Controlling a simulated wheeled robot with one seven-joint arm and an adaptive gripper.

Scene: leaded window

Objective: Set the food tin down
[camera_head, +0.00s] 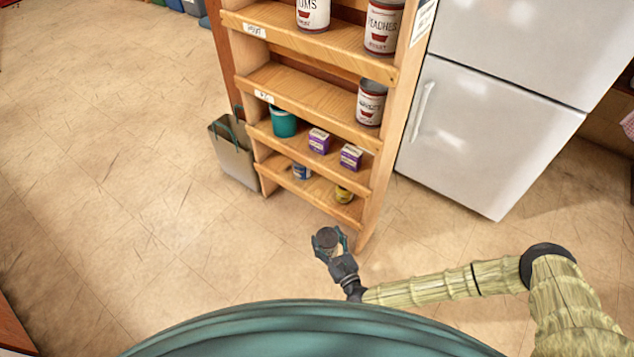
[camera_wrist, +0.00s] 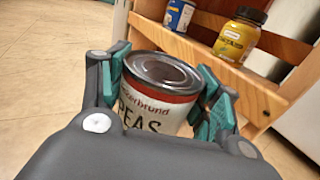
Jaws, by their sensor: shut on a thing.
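The food tin (camera_wrist: 160,97) is a can with a white label reading "PEAS", a red band and a grey metal lid. My gripper (camera_wrist: 165,95) is shut on it, with teal finger pads on its left and right sides. In the head view the tin (camera_head: 327,238) shows its dark lid between the fingers of my gripper (camera_head: 330,243), in front of the wooden shelf (camera_head: 314,196). The tin looks about upright. Its lower part is hidden by my gripper in the wrist view.
The lowest shelf holds a blue tin (camera_head: 301,171) and a yellow jar (camera_head: 344,194). Purple boxes (camera_head: 319,141) and a teal bucket (camera_head: 284,122) stand one shelf up. Larger cans (camera_head: 371,102) stand higher. A bag (camera_head: 233,152) is left of the shelf, a white fridge (camera_head: 480,130) right.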

